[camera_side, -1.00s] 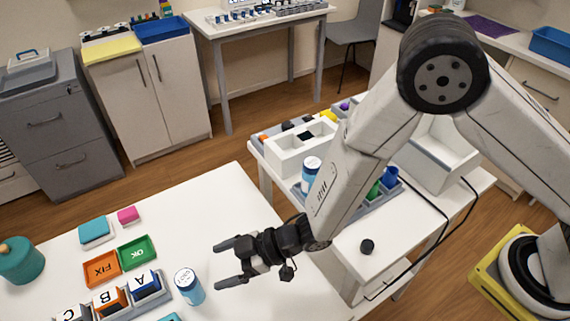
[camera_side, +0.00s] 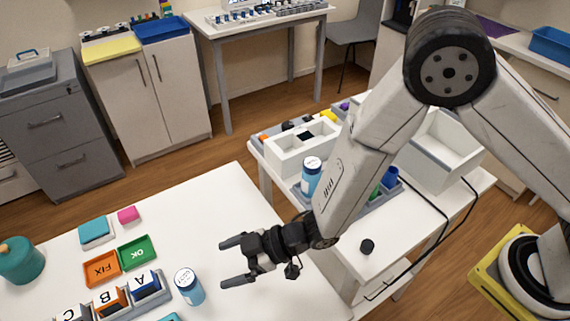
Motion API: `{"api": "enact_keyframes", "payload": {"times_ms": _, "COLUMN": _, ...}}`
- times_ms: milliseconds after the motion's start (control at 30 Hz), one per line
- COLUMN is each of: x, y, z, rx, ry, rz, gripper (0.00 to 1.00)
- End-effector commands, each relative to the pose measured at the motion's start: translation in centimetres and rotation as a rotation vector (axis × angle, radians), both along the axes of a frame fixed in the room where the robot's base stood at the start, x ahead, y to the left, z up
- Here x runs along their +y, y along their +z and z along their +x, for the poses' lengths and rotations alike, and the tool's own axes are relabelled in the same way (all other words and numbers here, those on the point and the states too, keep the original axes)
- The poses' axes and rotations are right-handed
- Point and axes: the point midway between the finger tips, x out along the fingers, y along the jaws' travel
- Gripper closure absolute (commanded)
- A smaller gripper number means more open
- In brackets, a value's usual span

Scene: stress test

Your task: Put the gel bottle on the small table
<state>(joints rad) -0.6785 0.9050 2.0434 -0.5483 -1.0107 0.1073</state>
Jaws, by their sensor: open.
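A blue bottle with a white cap (camera_side: 189,287) stands upright on the large white table (camera_side: 215,205). A similar blue bottle (camera_side: 311,177) stands on the smaller white table (camera_side: 415,215) at the right, by the grey tray there. I cannot read either label to tell which is the gel bottle. My gripper (camera_side: 223,263) is open and empty over the large table's right part. Its fingers point left, and in the picture the near bottle is to their lower left, apart from them.
The large table also holds an orange tray (camera_side: 102,269), a green tray (camera_side: 138,252), a lettered rack (camera_side: 111,304) and a teal pot (camera_side: 20,261). The smaller table holds white bins (camera_side: 302,155), a black knob (camera_side: 367,246) and a dark cable (camera_side: 447,228).

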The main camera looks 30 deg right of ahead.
Motion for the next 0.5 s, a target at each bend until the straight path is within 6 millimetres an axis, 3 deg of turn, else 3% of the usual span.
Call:
{"api": "enact_keyframes", "payload": {"times_ms": 300, "x": 1.9, "y": -1.5, "z": 1.0, "rx": 0.001, "ry": 0.002, "rz": 0.000, "gripper": 0.00}}
{"api": "enact_keyframes", "payload": {"times_ms": 500, "x": 2.1, "y": -1.6, "z": 1.1, "rx": 0.002, "ry": 0.001, "rz": 0.001, "gripper": 0.00}}
